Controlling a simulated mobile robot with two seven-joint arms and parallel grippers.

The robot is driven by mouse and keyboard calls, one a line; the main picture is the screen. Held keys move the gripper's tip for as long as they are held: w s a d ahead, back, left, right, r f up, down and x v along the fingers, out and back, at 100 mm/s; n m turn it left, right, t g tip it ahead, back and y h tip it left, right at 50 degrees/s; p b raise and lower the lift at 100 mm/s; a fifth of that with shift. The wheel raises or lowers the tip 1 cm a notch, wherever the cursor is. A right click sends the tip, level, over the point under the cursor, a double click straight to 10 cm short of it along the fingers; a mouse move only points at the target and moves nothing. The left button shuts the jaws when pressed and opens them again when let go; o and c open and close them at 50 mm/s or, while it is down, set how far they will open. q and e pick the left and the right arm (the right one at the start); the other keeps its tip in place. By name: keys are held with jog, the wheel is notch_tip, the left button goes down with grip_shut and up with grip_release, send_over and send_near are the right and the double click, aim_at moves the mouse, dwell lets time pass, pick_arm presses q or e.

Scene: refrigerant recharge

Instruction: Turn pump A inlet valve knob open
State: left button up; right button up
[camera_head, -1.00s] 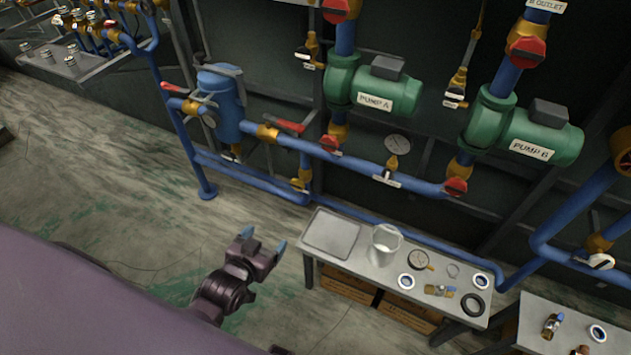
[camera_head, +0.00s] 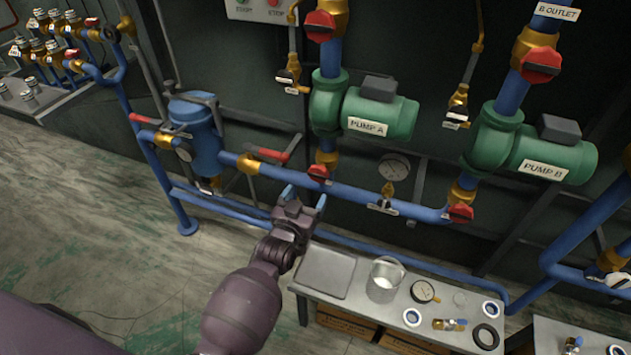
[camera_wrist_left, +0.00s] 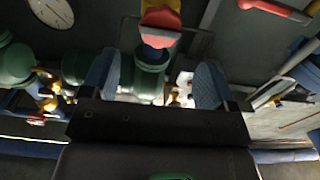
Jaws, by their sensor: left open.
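The pump A inlet valve knob (camera_head: 318,173) is red and sits on a brass valve below the green pump A (camera_head: 380,115), just above the blue horizontal pipe. My left gripper (camera_head: 304,198) is open and empty, a little below the knob in the head view, its blue fingertips pointing up toward the pipework. In the left wrist view the red knob (camera_wrist_left: 160,28) shows above the gap between the two spread fingers (camera_wrist_left: 155,85), apart from them. My right gripper is in neither view.
A red lever handle (camera_head: 270,155) is on the pipe left of the knob, and a round gauge (camera_head: 394,167) is to the right. A metal table (camera_head: 328,272) with a bucket (camera_head: 385,278) stands below. Pump B's red inlet knob (camera_head: 460,213) is farther right.

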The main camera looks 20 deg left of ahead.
aim_at(318, 175)
pick_arm(q)
jog(key=w, duration=0.1)
jog(key=w+b, duration=0.1)
jog(key=w, duration=0.1)
jog(key=w+b, duration=0.1)
jog(key=w, duration=0.1)
jog(key=shift+f, duration=0.25)
jog(key=shift+w+d+b, duration=0.1)
jog(key=shift+w+b, duration=0.3)
jog(key=shift+w, duration=0.35)
jog(key=shift+w+r, duration=0.1)
jog(key=shift+c, duration=0.9)
jog(key=shift+r, duration=0.15)
jog(key=c, duration=0.7)
jog(key=n+p, duration=0.1)
jog(key=n, duration=0.2)
jog(key=shift+r, duration=0.2)
jog(key=shift+n, duration=0.7)
jog(key=shift+f, duration=0.1)
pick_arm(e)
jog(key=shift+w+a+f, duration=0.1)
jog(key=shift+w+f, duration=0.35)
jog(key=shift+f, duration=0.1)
